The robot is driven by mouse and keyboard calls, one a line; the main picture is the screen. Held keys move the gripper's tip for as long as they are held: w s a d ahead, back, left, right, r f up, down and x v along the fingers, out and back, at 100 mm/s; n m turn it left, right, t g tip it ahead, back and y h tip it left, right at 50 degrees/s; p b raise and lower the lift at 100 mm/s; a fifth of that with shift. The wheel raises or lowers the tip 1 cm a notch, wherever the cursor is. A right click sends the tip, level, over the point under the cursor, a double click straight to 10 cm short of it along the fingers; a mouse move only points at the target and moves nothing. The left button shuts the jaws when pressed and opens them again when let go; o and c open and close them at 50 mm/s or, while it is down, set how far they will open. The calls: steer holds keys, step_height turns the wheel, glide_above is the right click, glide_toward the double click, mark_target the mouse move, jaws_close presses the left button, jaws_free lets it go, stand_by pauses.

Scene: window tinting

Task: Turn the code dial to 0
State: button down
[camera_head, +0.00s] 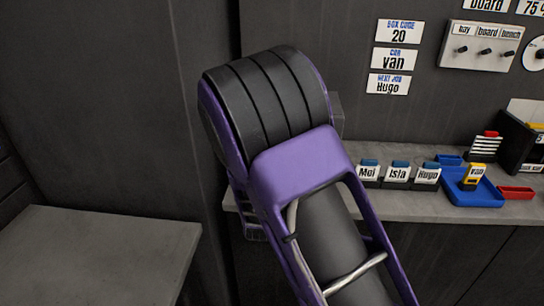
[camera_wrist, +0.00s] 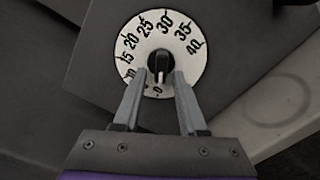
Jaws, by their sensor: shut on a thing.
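The code dial (camera_wrist: 135,60) is a round white plate in the wrist view, marked with numbers up to 40 around its rim. Its black knob (camera_wrist: 160,62) stands at the middle. A small pale mark on the knob's lower side points down, toward the 0 at the bottom of the plate. My gripper (camera_wrist: 164,75) reaches up from below, with one finger on each side of the knob, shut on it. The fingers cover part of the plate's lower edge. In the head view my arm hides the gripper and this dial.
A wall panel (camera_head: 481,58) with three small knobs is at the upper right, beside another round dial (camera_head: 537,55). Below, a shelf (camera_head: 385,205) carries name-labelled holders, a blue tray (camera_head: 487,196) and a red tray (camera_head: 516,193). A grey bench (camera_head: 100,250) stands at left, its top bare.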

steer(key=shift+r, duration=0.1)
stand_by(0.3)
steer(key=c, duration=0.8)
jaws_free()
steer(key=shift+c, duration=0.2)
